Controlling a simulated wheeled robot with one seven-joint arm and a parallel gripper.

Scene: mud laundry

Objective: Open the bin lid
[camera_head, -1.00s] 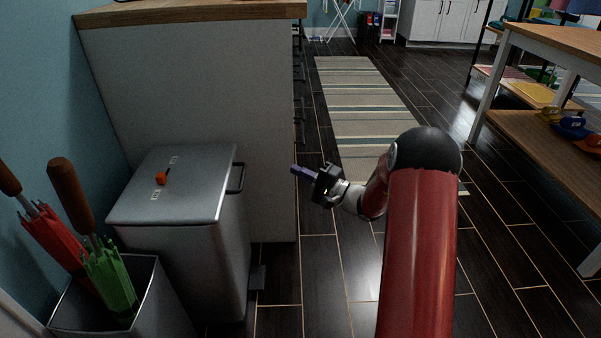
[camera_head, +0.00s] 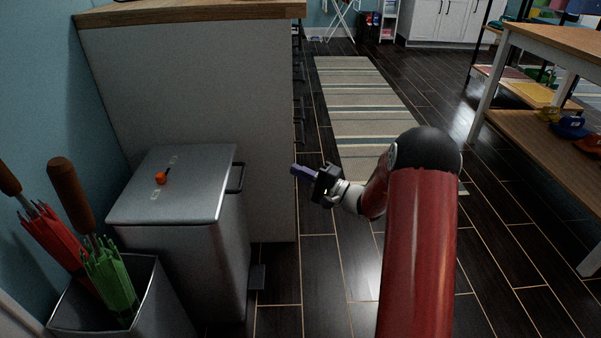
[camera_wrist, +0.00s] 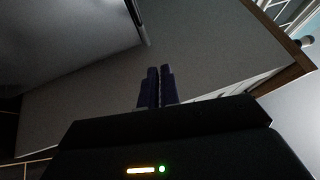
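The grey metal bin (camera_head: 190,255) stands against the white cabinet side, with its flat lid (camera_head: 195,195) closed. A dark handle (camera_head: 236,178) sticks out from the lid's right edge. A small orange object (camera_head: 162,177) sits on top of the lid. My gripper (camera_head: 293,170) is in the air to the right of the handle, apart from it, and points left towards the bin. In the wrist view the two purple fingers (camera_wrist: 157,88) are close together with only a thin line between them, and nothing shows in their grasp. The bin also shows in the wrist view (camera_wrist: 70,35).
A pedal (camera_head: 257,277) projects low from the bin's right side. An umbrella stand (camera_head: 125,310) with red and green umbrellas is in front of the bin. The white cabinet (camera_head: 200,90) rises behind it. Open dark floor and a striped rug (camera_head: 350,100) lie to the right.

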